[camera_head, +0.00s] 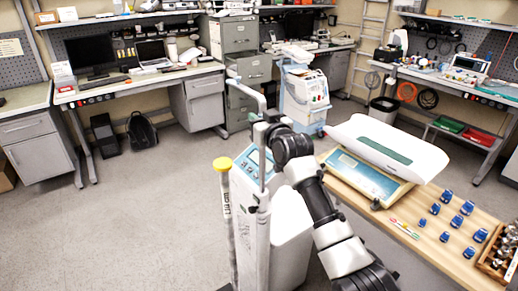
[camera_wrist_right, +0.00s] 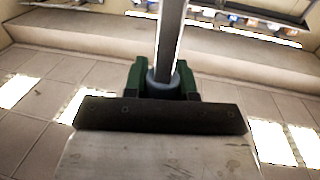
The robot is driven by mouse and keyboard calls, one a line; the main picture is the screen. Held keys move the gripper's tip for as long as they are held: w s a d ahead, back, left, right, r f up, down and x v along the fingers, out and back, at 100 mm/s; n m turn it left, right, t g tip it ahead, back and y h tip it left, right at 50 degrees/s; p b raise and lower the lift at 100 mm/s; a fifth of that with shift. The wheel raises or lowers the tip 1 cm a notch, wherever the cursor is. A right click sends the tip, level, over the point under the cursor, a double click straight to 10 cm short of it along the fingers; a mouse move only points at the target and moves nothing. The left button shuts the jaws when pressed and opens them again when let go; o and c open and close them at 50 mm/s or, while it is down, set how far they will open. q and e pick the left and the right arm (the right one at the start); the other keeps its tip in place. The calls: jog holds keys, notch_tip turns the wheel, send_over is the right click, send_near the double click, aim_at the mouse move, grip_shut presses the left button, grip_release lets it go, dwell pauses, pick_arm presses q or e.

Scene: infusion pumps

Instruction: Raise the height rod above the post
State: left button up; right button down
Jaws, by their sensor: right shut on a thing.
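The height rod (camera_head: 262,165) is a thin grey upright rod with a bent arm at its top, in the middle of the head view. Its lower end meets the thicker pale post (camera_head: 262,235) beside the blue-and-white console. My right gripper (camera_head: 266,130) is shut around the rod near its upper part, well above the post. In the right wrist view the rod (camera_wrist_right: 171,40) rises between the green fingers of the gripper (camera_wrist_right: 162,82), with a grey-blue collar between them. The finger contact is partly hidden by my wrist. My left gripper is in neither view.
A yellow-capped pole (camera_head: 223,165) stands left of the post. A wooden table (camera_head: 450,225) at right holds a baby scale (camera_head: 385,150) and several blue items. A white wheeled machine (camera_head: 305,95) stands behind. The floor at left (camera_head: 120,220) is clear.

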aim_at(264, 109)
notch_tip(264, 109, up, 4)
jog(key=shift+r+p, duration=0.1)
jog(key=shift+p, duration=0.35)
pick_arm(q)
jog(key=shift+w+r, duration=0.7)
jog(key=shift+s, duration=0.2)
pick_arm(e)
jog(key=c, duration=0.9)
grip_release()
jog(key=shift+f, duration=0.2)
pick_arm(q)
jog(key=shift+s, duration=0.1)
pick_arm(e)
jog(key=shift+f, duration=0.1)
